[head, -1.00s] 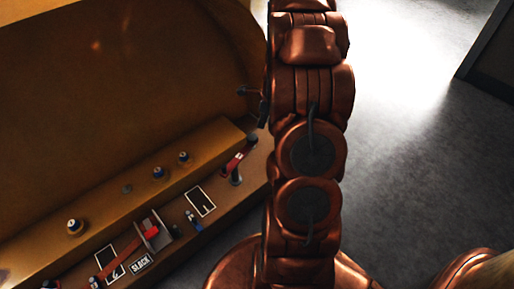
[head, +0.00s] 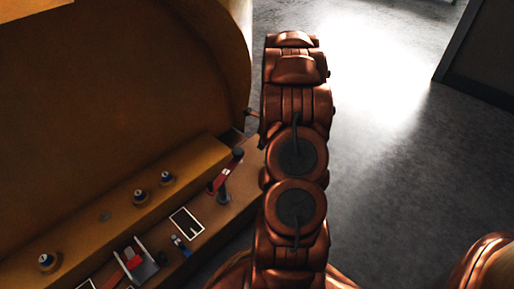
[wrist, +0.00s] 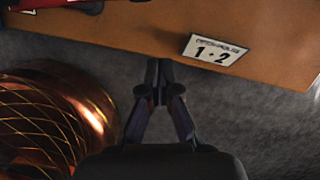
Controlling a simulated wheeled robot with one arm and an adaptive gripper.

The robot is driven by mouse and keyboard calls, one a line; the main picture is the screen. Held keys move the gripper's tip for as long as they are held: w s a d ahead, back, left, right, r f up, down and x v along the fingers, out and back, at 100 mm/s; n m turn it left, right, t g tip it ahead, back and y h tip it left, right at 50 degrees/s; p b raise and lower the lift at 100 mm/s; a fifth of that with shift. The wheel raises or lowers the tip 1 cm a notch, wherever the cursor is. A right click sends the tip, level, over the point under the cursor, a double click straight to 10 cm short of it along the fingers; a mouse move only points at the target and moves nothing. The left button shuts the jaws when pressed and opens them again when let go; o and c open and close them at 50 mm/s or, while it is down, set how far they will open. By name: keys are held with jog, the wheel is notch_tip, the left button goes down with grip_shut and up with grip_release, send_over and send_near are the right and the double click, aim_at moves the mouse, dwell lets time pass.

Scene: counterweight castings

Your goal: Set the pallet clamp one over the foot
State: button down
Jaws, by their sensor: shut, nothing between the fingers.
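A red lever clamp with a black grip (head: 225,172) stands at the far right end of the brown ledge in the head view. A second red-topped part in a grey bracket (head: 133,259) sits nearer on the ledge. I cannot tell which is pallet clamp one, and I cannot make out its foot for certain. In the wrist view, my gripper (wrist: 160,88) is shut and empty, its fingertips together over the grey floor beside the brown ledge's edge. A red part (wrist: 50,4) shows cut off at the top left. The head view does not clearly show the fingers.
A white plate reading "1 - 2" (wrist: 217,50) is on the brown surface. A black card with a white border (head: 187,223) lies on the ledge. Open grey floor (head: 390,180) is to the right.

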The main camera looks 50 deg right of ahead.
jog(key=w+a+f+b, duration=0.1)
jog(key=w+f+b, duration=0.4)
jog(key=f, duration=0.4)
jog(key=shift+w+a, duration=0.25)
jog(key=shift+w, duration=0.3)
